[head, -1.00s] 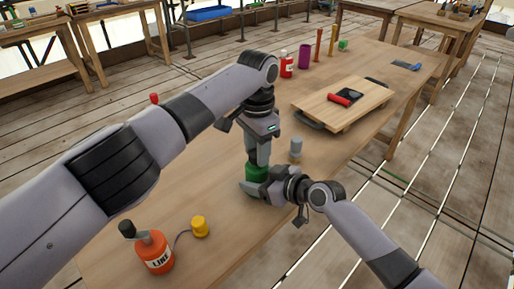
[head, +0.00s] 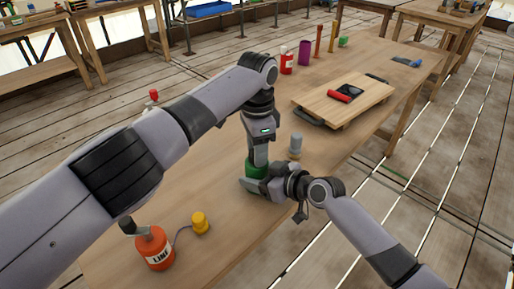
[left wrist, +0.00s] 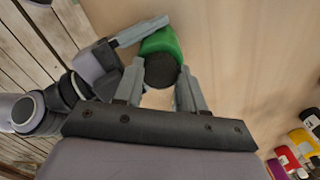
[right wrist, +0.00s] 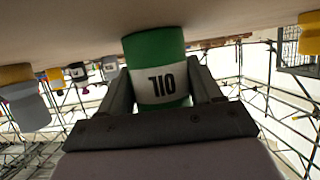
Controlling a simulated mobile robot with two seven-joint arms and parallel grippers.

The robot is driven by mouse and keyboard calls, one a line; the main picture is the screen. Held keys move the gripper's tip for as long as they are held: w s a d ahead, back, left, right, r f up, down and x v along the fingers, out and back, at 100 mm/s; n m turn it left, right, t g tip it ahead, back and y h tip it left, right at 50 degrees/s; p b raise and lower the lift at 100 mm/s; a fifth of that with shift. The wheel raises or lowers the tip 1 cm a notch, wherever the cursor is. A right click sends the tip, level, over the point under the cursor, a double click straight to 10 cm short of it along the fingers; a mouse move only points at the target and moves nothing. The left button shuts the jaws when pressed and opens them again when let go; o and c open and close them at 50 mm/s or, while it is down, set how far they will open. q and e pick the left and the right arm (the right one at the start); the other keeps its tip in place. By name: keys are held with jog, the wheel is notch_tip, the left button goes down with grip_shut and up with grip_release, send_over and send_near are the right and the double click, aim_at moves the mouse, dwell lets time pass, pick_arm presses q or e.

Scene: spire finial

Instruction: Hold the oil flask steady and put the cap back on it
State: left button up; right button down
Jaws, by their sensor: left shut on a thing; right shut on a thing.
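The green oil flask (head: 256,171) stands on the wooden table, seen in the head view. It also shows in the right wrist view (right wrist: 155,50), upside down there, with a white OIL label. My right gripper (head: 254,184) is shut around its body from the side, a finger on each side of it. My left gripper (head: 258,161) points down directly above the flask. In the left wrist view its fingers are shut on a dark round cap (left wrist: 160,71), which overlaps the flask's top (left wrist: 164,42). I cannot tell whether the cap touches the flask's neck.
An orange labelled bottle (head: 154,249) and a yellow piece (head: 200,222) joined by a cord stand front left. A raised wooden board (head: 343,101) with a red-handled tool lies behind. Table is clear between.

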pick_arm(q)
jog(key=m, duration=2.4)
jog(key=shift+m, duration=1.8)
jog(key=o, duration=1)
